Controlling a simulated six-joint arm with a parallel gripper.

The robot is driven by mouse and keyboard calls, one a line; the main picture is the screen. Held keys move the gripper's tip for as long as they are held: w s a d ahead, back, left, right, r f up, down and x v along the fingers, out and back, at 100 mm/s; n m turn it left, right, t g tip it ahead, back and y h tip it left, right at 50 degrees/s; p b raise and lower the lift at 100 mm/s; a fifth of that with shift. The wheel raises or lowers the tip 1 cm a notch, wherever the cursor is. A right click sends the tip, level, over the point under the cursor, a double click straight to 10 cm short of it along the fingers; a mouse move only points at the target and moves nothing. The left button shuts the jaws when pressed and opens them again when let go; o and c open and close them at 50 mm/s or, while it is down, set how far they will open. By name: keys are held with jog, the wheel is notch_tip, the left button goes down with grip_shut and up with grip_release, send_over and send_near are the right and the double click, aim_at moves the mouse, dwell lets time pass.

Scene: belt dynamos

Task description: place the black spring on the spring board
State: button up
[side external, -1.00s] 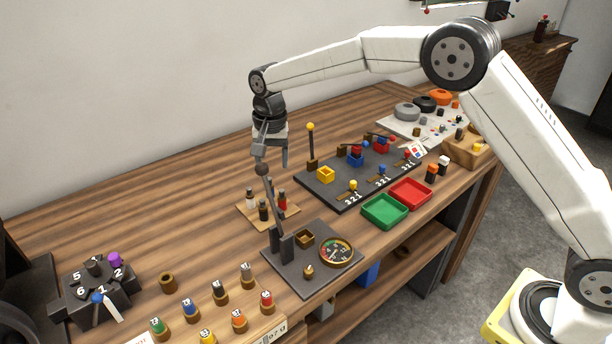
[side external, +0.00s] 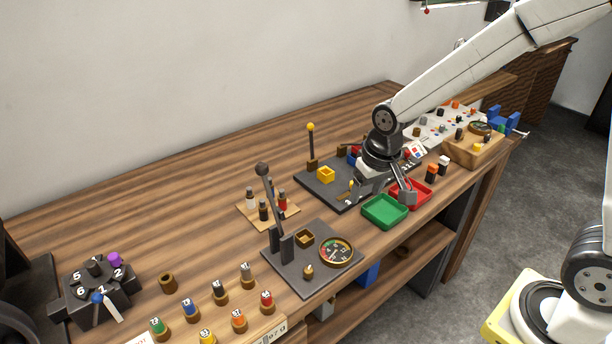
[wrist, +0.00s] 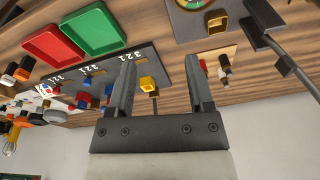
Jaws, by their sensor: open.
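My gripper (side external: 385,195) is open and empty, pointing down above the red and green trays and the front of the dark numbered board (side external: 333,196). In the wrist view my gripper (wrist: 160,72) has its two fingers wide apart with nothing held between them. A small wooden board (side external: 286,217) carries short white, black and red upright pieces; it also shows in the wrist view (wrist: 208,58). A black-bodied piece (side external: 264,212) stands on it. I cannot tell for sure which piece is the black spring or which board is the spring board.
The green tray (side external: 385,212) and red tray (side external: 421,193) lie near the front edge. A tall lever (side external: 270,195) rises from the gauge plate (side external: 318,283). A wooden block (side external: 470,151) stands at the right. Table at the back left is clear.

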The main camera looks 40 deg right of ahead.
jog(key=s+d+f+n, duration=0.2)
jog(key=s, duration=0.7)
jog(key=shift+s+t, duration=0.2)
jog(key=shift+t, duration=0.1)
jog(key=shift+w+a, duration=0.1)
